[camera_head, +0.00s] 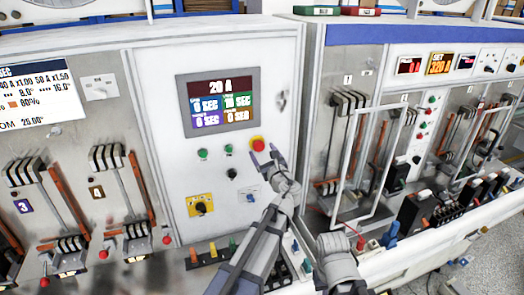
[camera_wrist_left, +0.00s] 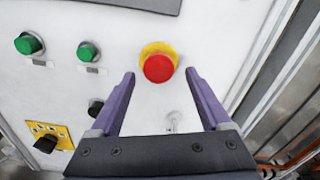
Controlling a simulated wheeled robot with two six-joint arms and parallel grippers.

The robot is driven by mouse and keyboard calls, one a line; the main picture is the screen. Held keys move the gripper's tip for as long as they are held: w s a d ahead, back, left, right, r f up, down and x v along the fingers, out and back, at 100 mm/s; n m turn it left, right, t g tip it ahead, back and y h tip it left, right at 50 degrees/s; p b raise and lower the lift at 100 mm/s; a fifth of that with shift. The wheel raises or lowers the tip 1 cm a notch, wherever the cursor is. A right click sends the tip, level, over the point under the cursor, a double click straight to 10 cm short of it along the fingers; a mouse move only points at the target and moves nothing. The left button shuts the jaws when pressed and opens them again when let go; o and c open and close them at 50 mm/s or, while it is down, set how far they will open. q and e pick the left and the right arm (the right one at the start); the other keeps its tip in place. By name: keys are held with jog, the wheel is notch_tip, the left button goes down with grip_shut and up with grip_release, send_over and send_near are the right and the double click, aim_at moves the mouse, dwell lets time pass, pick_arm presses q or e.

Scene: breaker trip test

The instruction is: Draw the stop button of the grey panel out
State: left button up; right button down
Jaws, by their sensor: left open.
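The red stop button (camera_head: 258,144) with its yellow collar sits on the white front of the grey panel (camera_head: 170,130), below the screen. In the left wrist view the red button (camera_wrist_left: 158,68) lies between the tips of two purple fingers, with white panel showing on both sides. My left gripper (camera_head: 264,156) is open just in front of and below the button. No finger visibly touches it. I cannot tell the exact depth gap. My right gripper's fingers are not visible.
Two green buttons (camera_wrist_left: 29,43) (camera_wrist_left: 88,51) sit left of the stop button. A black knob (camera_head: 232,174) and a yellow-plated rotary switch (camera_head: 201,206) are lower. The screen (camera_head: 218,101) is above. A clear-fronted frame (camera_head: 366,165) stands out at the right.

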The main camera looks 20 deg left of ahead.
pick_arm(q)
jog(key=shift+x, duration=0.9)
jog(key=shift+s, duration=0.1)
grip_shut()
